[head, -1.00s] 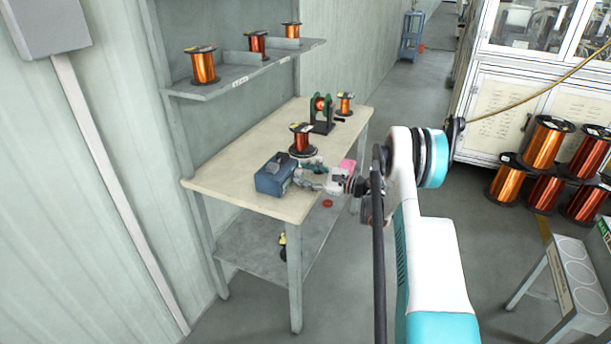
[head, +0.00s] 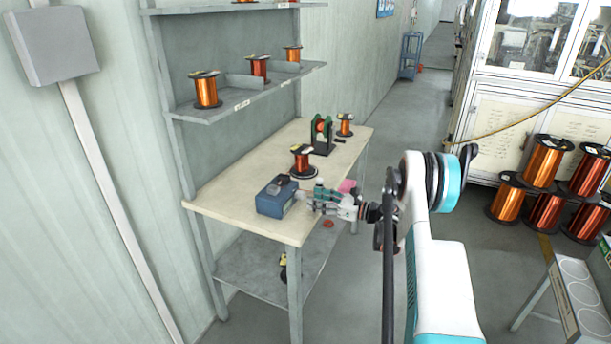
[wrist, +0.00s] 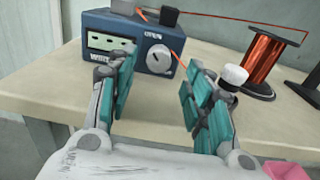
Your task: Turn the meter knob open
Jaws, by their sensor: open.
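The meter is a blue box (wrist: 125,30) with a pale display (wrist: 108,42) and a round grey knob (wrist: 159,60) under the word OPEN. A dark slanted mark shows on the knob's face. In the head view the meter (head: 274,197) sits at the front of the table. My gripper (wrist: 157,85) is open in the wrist view, with its teal-padded fingers wide apart. The knob shows between the fingers, beyond the tips, and I see no contact. In the head view my gripper (head: 312,197) is just right of the meter.
A copper spool (wrist: 268,58) and a white-capped object (wrist: 233,76) stand right of the meter. A green winding stand (head: 323,135) is farther back on the table (head: 225,195). A shelf (head: 235,105) with spools hangs above. A red wire runs over the meter.

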